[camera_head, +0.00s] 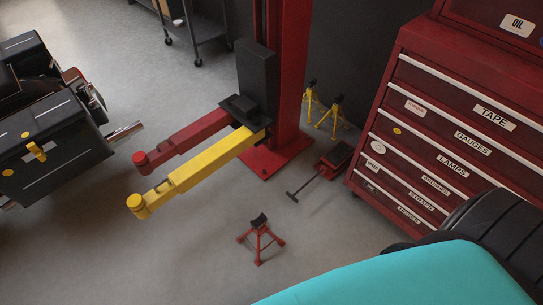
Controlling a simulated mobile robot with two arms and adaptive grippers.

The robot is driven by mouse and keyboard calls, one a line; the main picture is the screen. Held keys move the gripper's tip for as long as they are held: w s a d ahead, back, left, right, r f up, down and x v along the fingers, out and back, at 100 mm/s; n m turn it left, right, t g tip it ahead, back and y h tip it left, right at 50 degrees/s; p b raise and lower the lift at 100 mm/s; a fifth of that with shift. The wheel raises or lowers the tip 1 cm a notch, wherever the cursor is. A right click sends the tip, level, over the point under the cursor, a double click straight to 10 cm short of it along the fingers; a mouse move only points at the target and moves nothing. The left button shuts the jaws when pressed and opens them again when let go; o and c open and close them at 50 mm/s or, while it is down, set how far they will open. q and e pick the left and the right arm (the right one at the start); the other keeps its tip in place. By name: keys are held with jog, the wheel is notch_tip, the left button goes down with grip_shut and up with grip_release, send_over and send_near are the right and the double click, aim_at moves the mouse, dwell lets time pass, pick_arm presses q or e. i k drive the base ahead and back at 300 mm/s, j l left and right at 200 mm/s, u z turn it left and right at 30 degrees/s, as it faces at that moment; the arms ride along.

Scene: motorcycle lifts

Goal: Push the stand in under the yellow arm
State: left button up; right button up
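A small red jack stand (259,243) with a dark saddle on top stands upright on the floor at the lower middle. The yellow arm (205,167) of the lift reaches out to the left from the red post and ends in a round yellow pad (137,203). The stand is to the right of the yellow arm's pad and in front of the arm, apart from it, with bare floor between them. Neither of my grippers shows in the head view.
A red lift arm (185,137) lies behind the yellow one. A red floor jack (334,160) and yellow stands (330,112) are near the red post (289,75). A red tool cabinet (440,130) stands right. A turquoise surface (410,280) fills the lower right. A motorcycle (50,130) is left.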

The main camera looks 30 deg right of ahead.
aim_at(260, 232)
jog(key=z, duration=0.7)
jog(key=k+l+u, duration=0.25)
jog(key=k, duration=0.35)
jog(key=i+l+z, duration=0.1)
jog(key=i+l, duration=0.55)
jog(key=i, duration=0.3)
jog(key=z, duration=0.05)
